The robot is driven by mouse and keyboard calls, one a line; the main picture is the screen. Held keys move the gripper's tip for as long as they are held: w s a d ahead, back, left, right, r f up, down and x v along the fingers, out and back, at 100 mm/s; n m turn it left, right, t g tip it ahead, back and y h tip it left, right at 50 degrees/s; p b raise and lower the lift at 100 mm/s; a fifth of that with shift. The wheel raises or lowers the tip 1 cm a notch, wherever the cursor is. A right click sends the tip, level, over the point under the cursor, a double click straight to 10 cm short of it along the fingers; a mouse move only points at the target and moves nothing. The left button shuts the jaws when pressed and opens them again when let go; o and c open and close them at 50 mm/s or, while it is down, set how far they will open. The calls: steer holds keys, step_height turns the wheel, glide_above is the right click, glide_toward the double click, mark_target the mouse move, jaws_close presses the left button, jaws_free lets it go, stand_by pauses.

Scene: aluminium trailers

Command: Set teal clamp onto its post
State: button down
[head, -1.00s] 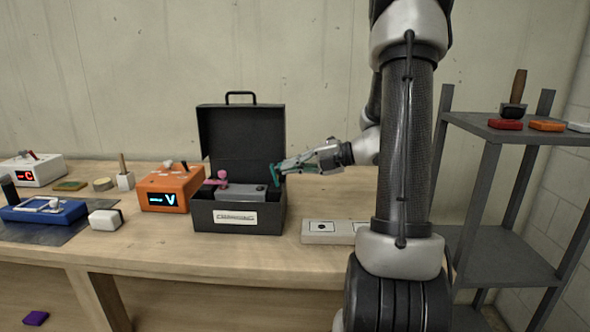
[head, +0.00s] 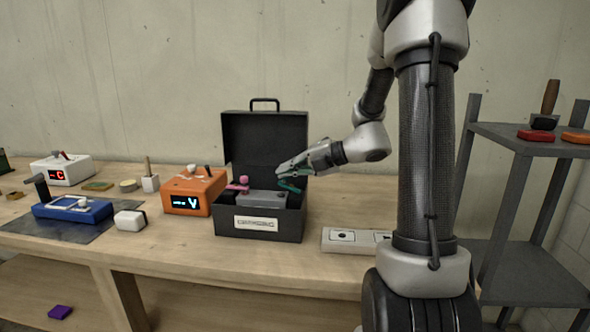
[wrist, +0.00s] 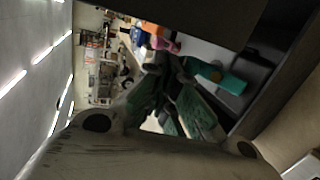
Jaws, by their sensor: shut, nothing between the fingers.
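The teal clamp (head: 290,186) is at the right end of the open black toolbox (head: 262,228), by the grey block (head: 262,198) inside it. It looks tilted. In the wrist view the teal clamp (wrist: 228,82) shows just beside my fingertips. My gripper (head: 281,172) is shut and empty, just above the clamp, reaching in from the right. In the wrist view my gripper (wrist: 178,72) has green-padded fingers closed together. A pink clamp (head: 240,185) sits at the left end of the grey block. I cannot tell whether a post is under the teal clamp.
The toolbox lid (head: 263,142) stands open behind my gripper. An orange box (head: 193,191) with a display is left of the toolbox. A pale panel (head: 350,240) lies to its right. A grey shelf (head: 530,140) stands at the far right.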

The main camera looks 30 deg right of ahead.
steer(key=shift+x, duration=0.95)
steer(key=shift+s, duration=0.1)
steer(key=shift+r, duration=0.75)
steer(key=s+d+r, duration=0.1)
steer(key=r, duration=0.5)
steer(key=s+d+r, duration=0.2)
steer(key=r, duration=0.5)
steer(key=shift+s, duration=0.3)
steer(key=shift+a+r, duration=0.1)
